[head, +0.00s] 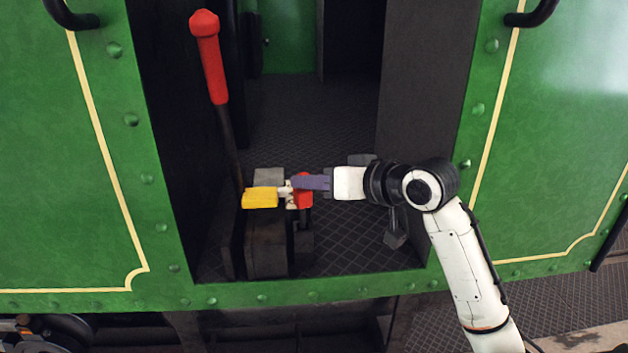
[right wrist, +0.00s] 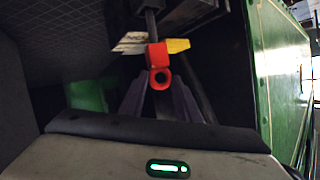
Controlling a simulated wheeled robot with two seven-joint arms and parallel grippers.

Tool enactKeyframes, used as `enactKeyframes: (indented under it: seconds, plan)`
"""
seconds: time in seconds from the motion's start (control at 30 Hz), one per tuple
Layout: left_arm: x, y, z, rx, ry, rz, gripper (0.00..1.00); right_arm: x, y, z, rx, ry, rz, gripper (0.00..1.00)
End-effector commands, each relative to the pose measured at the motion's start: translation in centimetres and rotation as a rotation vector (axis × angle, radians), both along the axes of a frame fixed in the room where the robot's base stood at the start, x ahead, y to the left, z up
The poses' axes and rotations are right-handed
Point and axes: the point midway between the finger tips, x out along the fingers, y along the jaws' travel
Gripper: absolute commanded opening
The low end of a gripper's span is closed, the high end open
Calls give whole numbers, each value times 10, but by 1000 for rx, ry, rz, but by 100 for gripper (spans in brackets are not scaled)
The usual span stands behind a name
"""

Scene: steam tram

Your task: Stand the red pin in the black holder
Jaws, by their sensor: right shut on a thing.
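The red pin (head: 303,192) is upright in the doorway, beside a dark block. In the right wrist view its red head (right wrist: 156,62) has a round hole facing the camera. My right gripper (head: 306,183), with purple fingers, comes in from the right and is shut on the red pin; its fingers also show in the right wrist view (right wrist: 160,98). A black stand-like part (head: 303,225) is under the pin and may be the black holder. I cannot tell whether the pin's lower end is in it. My left gripper is not in view.
A yellow piece (head: 261,197) with a white part lies on the dark block (head: 266,245), just left of the pin. A tall lever with a red handle (head: 210,60) rises behind at the left. Green door-side panels (head: 75,180) flank the opening. A dark pedal-like part (head: 396,232) stands right.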

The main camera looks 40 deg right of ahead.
Motion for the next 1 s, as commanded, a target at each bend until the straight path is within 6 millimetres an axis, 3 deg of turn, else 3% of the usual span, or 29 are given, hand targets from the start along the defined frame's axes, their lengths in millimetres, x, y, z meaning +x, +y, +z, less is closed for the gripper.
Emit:
enactKeyframes:
  seconds: [1.0]
  plan:
    - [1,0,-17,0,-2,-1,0,0,0,-31,0,-2,0,0]
